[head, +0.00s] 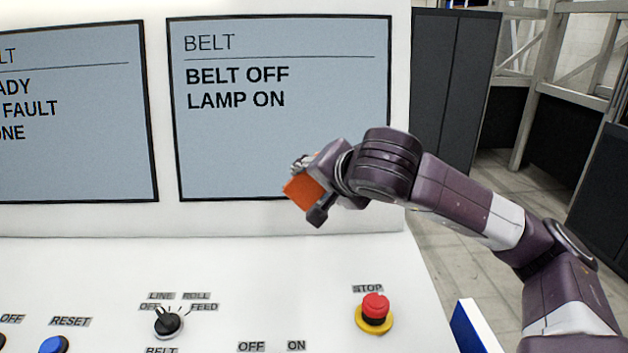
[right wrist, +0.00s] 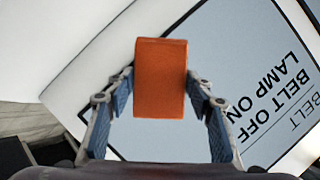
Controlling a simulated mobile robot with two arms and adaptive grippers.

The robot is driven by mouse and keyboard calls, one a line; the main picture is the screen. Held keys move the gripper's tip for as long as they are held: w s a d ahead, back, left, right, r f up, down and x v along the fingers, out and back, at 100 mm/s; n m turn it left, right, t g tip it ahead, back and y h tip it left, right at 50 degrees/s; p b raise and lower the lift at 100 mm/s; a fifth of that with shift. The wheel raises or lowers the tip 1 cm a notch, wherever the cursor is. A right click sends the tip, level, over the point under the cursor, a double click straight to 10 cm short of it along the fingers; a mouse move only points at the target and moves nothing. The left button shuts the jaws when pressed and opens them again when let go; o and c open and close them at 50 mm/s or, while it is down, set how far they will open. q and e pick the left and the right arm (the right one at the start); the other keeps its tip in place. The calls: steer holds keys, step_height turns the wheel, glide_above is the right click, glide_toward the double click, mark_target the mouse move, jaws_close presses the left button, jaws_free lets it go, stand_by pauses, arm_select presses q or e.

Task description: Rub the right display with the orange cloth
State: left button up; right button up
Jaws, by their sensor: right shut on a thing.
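The right display (head: 280,130) is a grey-blue screen that reads BELT, BELT OFF, LAMP ON. The orange cloth (head: 304,191) is a folded block in my right gripper (head: 306,180), in front of the display's lower edge. In the right wrist view the cloth (right wrist: 161,78) sits between the two blue fingers of my right gripper (right wrist: 161,95), which is shut on it. The display (right wrist: 235,80) shows behind the cloth there. I cannot tell whether the cloth touches the screen. My left gripper is not in view.
The left display (head: 75,115) is partly cut off. Below the screens, the white panel holds a red STOP button (head: 375,308), a black selector knob (head: 168,322) and a blue RESET button (head: 54,345). Dark cabinets (head: 453,80) stand behind on the right.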

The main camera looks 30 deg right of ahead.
steer(key=shift+s+a+r, duration=0.1)
steer(key=shift+s+a, duration=0.05)
steer(key=shift+s, duration=0.1)
steer(key=shift+w, duration=0.2)
steer(key=shift+w+d, duration=0.5)
steer(key=shift+w, duration=0.05)
steer(key=w+d, duration=0.2)
steer(key=w, duration=0.1)
steer(key=w+d, duration=0.1)
steer(key=shift+w, duration=0.35)
steer(key=shift+w+d+f+b, duration=0.15)
steer(key=shift+w+d+f, duration=0.1)
steer(key=shift+w, duration=0.2)
steer(key=shift+w+d+f+b, duration=0.1)
steer(key=shift+w+d+b, duration=0.1)
steer(key=shift+w, duration=0.2)
stand_by(0.6)
steer(key=shift+s+d+b, duration=0.45)
steer(key=shift+s+d, duration=0.05)
steer(key=shift+d, duration=0.35)
steer(key=shift+s+d+b, duration=0.45)
steer(key=shift+s+d, duration=0.05)
steer(key=shift+d, duration=0.35)
